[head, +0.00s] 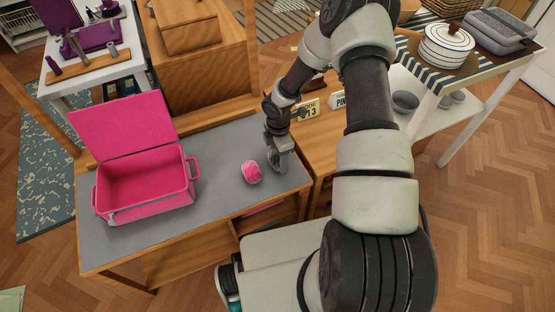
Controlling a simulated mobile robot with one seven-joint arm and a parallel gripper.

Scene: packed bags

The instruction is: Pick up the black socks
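I see no clearly black socks in the head view. A small pink rolled bundle (251,172), possibly socks, lies on the grey top of the wooden bench (225,150). My gripper (276,164) points down just right of the pink bundle, close above or at the grey top near its right end. A grey rounded shape shows at its fingers. I cannot tell whether it is part of the gripper or something between the fingers, or whether the fingers are open or shut.
An open pink case (147,187) with its lid raised stands on the bench's left part and looks empty. A wooden box (187,27) stands behind. Number signs (306,110) are right of my gripper. A table with a striped pot (446,46) is at upper right.

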